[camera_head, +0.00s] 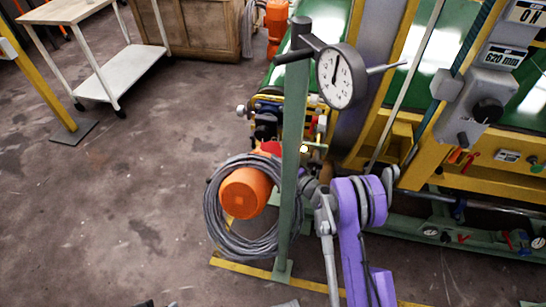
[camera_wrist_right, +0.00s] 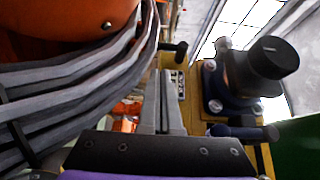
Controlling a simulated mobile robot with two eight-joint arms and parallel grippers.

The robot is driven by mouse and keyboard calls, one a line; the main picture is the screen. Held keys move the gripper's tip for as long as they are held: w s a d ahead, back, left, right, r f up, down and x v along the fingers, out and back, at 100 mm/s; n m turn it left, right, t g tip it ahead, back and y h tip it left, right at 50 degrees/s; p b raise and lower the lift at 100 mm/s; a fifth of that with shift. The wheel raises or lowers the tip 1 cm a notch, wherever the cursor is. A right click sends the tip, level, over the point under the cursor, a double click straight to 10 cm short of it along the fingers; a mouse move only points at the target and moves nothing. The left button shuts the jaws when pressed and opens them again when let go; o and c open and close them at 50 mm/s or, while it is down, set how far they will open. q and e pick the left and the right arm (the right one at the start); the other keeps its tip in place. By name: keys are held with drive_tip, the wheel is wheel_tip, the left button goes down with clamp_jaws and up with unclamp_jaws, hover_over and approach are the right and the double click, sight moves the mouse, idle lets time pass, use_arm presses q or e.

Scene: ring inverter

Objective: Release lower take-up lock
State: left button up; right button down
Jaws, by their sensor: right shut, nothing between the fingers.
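My right gripper (camera_wrist_right: 162,100) is shut and empty in the wrist view, its two grey fingers side by side. In the head view its purple arm (camera_head: 348,235) reaches in behind the green post, and the fingertips are hard to make out. Ahead and to the right in the wrist view are a black knob (camera_wrist_right: 272,58) on a dark blue flanged housing (camera_wrist_right: 228,85) and a dark handle (camera_wrist_right: 245,132). The fingers are apart from both. I cannot tell which part is the lower take-up lock. Small dark tips at the bottom edge of the head view may be my left gripper.
A grey cable coil (camera_head: 215,215) hangs around an orange motor (camera_head: 243,193), close left of the right gripper. A green post (camera_head: 291,150) with a dial gauge (camera_head: 342,77) stands in front. The yellow and green machine is at right. Open floor (camera_head: 110,200) lies left.

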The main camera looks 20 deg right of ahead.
use_arm(q)
drive_tip(key=shift+f+b, duration=0.4)
drive_tip(key=shift+f, duration=0.15)
use_arm(e)
drive_tip(key=x, duration=0.8)
drive_tip(key=shift+w, duration=0.1)
drive_tip(key=shift+w+a+f+b, duration=0.15)
drive_tip(key=shift+a+f+b, duration=0.15)
use_arm(q)
drive_tip(key=shift+w+f, duration=0.1)
drive_tip(key=shift+f, duration=0.2)
